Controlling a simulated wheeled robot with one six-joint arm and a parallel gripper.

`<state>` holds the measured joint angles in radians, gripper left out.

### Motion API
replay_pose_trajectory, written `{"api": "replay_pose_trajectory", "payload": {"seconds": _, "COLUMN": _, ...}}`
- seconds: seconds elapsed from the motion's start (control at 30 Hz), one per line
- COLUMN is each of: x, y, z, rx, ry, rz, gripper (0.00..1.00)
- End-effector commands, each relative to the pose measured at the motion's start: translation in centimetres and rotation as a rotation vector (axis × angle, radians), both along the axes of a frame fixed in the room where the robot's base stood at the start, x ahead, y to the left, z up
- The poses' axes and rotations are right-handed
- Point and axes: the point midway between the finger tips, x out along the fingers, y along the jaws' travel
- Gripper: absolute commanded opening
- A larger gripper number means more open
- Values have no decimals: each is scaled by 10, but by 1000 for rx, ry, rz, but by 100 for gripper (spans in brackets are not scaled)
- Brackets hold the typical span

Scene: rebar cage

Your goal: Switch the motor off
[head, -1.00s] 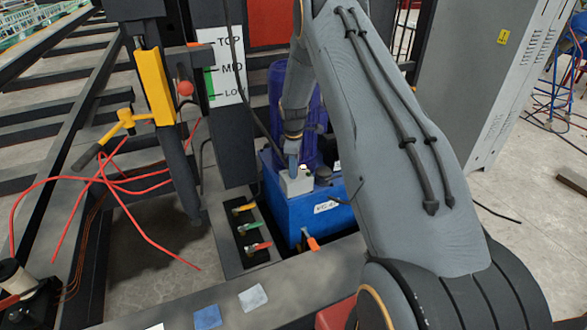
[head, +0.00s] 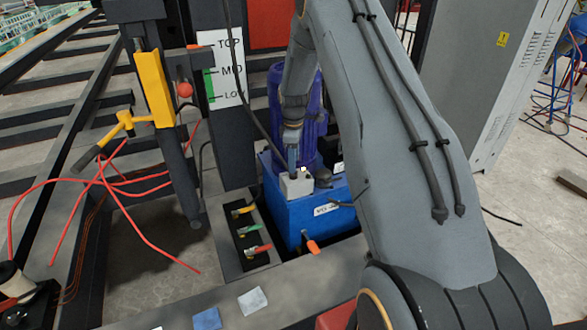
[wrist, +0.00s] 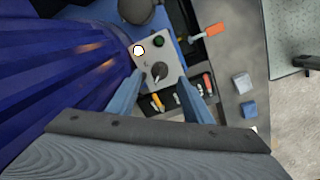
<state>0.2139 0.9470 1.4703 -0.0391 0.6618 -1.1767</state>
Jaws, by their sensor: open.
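The blue ribbed motor (head: 315,130) stands on a blue tank (head: 310,208); its ribs fill the left of the wrist view (wrist: 60,65). A small pale switch box (head: 297,186) sits on the tank beside the motor. In the wrist view the box (wrist: 146,60) carries a black rotary knob (wrist: 159,70) with a light pointer, a green button (wrist: 159,42) and a bright white lamp (wrist: 138,50). My gripper (wrist: 162,76) is open, its blue-grey fingers on either side of the knob. I cannot tell whether they touch it. In the head view my gripper (head: 293,160) points down at the box.
Valves with yellow, green and red handles (head: 251,232) stand left of the tank. An orange handle (head: 312,246) sticks out at its front. A yellow lever (head: 155,88) and loose red hoses (head: 125,185) are further left. A grey cabinet (head: 485,70) stands right.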

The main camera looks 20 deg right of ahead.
Motion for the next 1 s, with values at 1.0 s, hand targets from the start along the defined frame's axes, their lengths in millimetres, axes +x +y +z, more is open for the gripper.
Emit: {"api": "replay_pose_trajectory", "payload": {"seconds": 1.0, "x": -37, "y": 29, "z": 69, "rx": 13, "ry": -1, "rz": -124, "gripper": 46}}
